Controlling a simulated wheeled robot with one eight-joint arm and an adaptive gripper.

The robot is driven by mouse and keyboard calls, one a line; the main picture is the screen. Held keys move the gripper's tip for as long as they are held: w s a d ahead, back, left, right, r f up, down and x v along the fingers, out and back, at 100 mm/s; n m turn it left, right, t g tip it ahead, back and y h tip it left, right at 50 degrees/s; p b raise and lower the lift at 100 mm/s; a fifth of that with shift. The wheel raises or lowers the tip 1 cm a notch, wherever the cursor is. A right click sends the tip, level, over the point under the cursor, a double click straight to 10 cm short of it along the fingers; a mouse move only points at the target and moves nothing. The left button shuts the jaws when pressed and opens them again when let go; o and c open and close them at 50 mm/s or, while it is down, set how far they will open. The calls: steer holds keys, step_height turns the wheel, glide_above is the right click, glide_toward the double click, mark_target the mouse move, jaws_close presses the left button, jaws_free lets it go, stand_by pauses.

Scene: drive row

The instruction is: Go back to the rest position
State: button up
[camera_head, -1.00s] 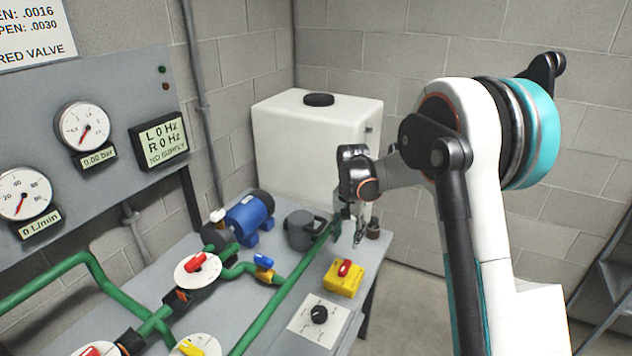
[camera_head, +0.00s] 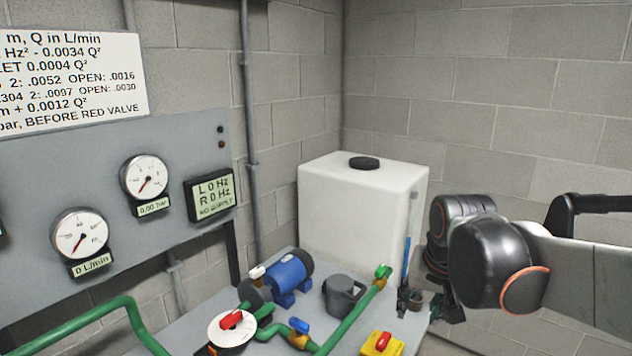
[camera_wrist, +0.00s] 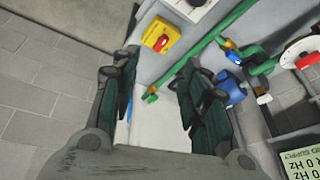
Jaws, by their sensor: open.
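My gripper shows in the wrist view (camera_wrist: 155,82) with its two dark fingers spread wide apart and nothing held between them. In the head view my wrist and forearm reach in from the right edge; the gripper is mostly hidden behind the wrist, right of the bench's far corner. Beyond the fingers, the wrist view shows the bench, the green pipe (camera_wrist: 205,45) and the yellow switch box with a red knob (camera_wrist: 161,35).
The bench (camera_head: 205,310) carries a blue motor (camera_head: 289,275), a grey jug (camera_head: 343,295) and green pipework with valves. A white tank (camera_head: 345,205) stands behind it. A gauge panel (camera_head: 115,240) is at left. Block walls close the corner; the wall side at right is clear.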

steer(key=s+f+n+t, duration=0.1)
steer(key=s+n+t, duration=0.2)
steer(key=s, duration=1.1)
steer(key=shift+s+f, duration=0.25)
steer(key=shift+s, duration=0.1)
